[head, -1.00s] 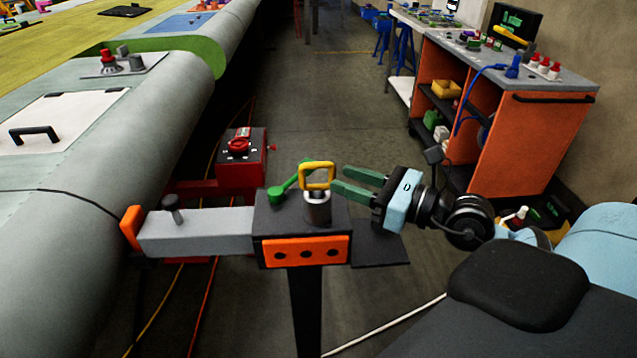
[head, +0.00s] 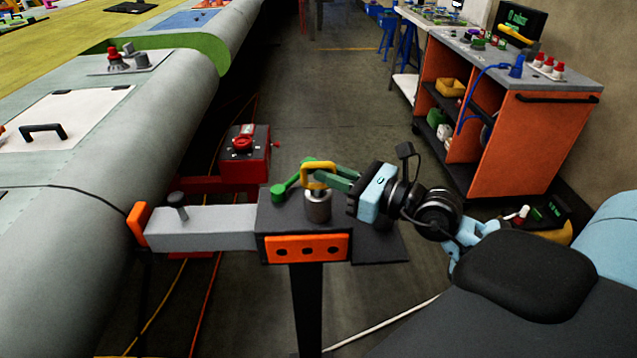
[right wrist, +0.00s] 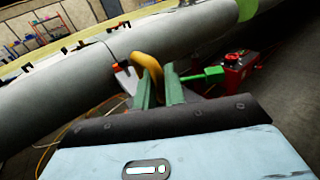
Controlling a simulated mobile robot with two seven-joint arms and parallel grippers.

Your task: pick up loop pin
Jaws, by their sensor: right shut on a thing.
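The loop pin is a yellow loop (head: 319,173) on top of a grey metal cylinder (head: 318,208), which stands on the black block of the jig post. My right gripper (head: 334,176) reaches in from the right, and its green fingers are shut on the yellow loop. In the right wrist view the yellow loop (right wrist: 148,68) shows between the two green fingers (right wrist: 158,88). The pin's shaft is hidden, so I cannot tell how deep it sits. My left gripper is not in view.
A green lever (head: 290,185) lies just left of the loop. A grey bar (head: 205,228) with an orange end pad reaches left to the wing (head: 180,110). A red box (head: 245,155) stands behind. An orange workbench (head: 515,135) is at the right.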

